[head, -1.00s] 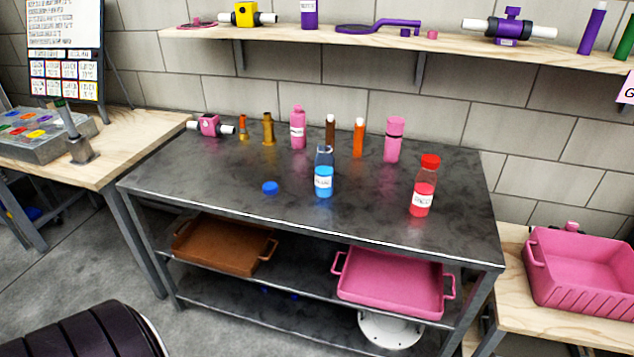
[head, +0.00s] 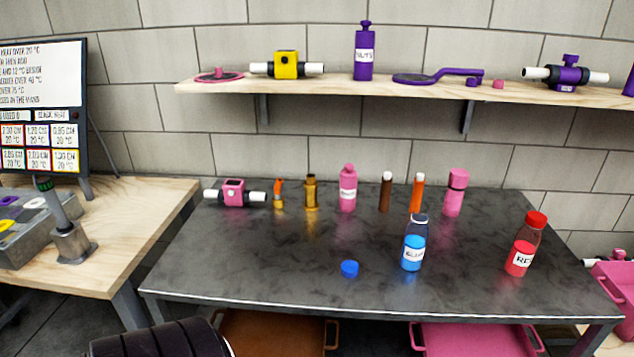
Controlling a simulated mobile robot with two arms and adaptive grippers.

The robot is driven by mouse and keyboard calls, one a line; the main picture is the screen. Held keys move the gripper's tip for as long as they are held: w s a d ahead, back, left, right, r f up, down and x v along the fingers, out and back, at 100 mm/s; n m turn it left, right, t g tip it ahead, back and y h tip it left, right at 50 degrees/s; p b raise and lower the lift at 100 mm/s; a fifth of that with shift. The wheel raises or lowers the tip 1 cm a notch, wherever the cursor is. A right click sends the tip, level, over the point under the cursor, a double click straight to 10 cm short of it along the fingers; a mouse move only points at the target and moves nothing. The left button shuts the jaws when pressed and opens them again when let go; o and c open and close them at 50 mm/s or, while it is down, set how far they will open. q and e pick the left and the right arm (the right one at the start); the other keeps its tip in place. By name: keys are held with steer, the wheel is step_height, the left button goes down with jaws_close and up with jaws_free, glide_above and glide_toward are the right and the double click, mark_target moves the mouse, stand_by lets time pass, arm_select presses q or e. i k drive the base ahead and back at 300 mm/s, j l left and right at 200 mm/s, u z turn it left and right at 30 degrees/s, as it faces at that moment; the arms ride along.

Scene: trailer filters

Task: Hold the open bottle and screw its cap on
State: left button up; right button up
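The open bottle (head: 413,245) stands upright on the dark metal table (head: 300,240). It is clear, holds blue liquid and has a white label; no blue cap sits on its neck. A blue cap (head: 349,268) lies on the table to the left of the bottle, apart from it and nearer the front edge. Neither of my grippers shows in the head view.
A red-capped bottle of red liquid (head: 524,245) stands at the table's right. Along the back stand a pink valve (head: 234,193), a pink bottle (head: 348,188), a pink flask (head: 455,192) and several tubes. A wooden shelf (head: 350,90) hangs above. The table's middle left is clear.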

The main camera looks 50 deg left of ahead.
mark_target(416, 232)
steer(key=k+j, duration=0.15)
steer(key=j, duration=0.2)
steer(key=k+j, duration=0.15)
steer(key=j, duration=0.2)
steer(key=k+j, duration=0.15)
steer(key=j, duration=0.2)
